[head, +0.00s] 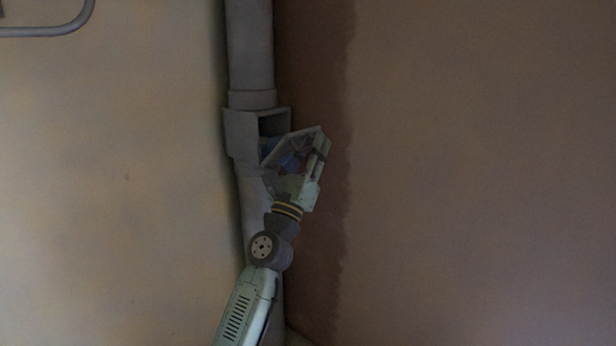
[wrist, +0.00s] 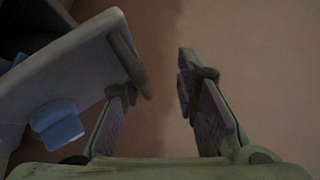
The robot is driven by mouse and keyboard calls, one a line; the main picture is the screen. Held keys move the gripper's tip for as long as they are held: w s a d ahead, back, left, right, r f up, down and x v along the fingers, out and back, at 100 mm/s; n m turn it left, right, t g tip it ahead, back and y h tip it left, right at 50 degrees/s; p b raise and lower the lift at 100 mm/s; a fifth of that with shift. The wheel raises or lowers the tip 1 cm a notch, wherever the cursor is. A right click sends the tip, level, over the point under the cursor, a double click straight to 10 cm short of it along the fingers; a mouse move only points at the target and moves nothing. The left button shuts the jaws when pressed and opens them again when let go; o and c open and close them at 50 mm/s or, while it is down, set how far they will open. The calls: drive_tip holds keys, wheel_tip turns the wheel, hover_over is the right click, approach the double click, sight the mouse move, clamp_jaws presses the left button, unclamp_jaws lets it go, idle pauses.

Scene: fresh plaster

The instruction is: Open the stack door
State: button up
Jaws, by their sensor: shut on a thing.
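The stack door (head: 293,144) is a grey panel on the box of the vertical grey stack pipe (head: 250,55). It stands swung out to the right, and a dark opening (head: 273,125) shows behind it. In the wrist view the door (wrist: 75,65) fills the upper left, with a bar-like handle (wrist: 128,60) along its right edge.
A blue block (wrist: 56,124) shows beside the door's lower part. A grey rail (head: 45,32) is on the wall at upper left. The pipe runs down the wall corner, beside a dark brown strip (head: 315,250). The wall to the right is bare.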

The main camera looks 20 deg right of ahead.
drive_tip(key=s+a+f, duration=0.3)
drive_tip(key=s+f, duration=0.2)
drive_tip(key=s, duration=0.3)
drive_tip(key=shift+s+a+f, duration=0.15)
drive_tip(key=shift+s+a, duration=0.2)
drive_tip(key=shift+a, duration=0.05)
idle(0.5)
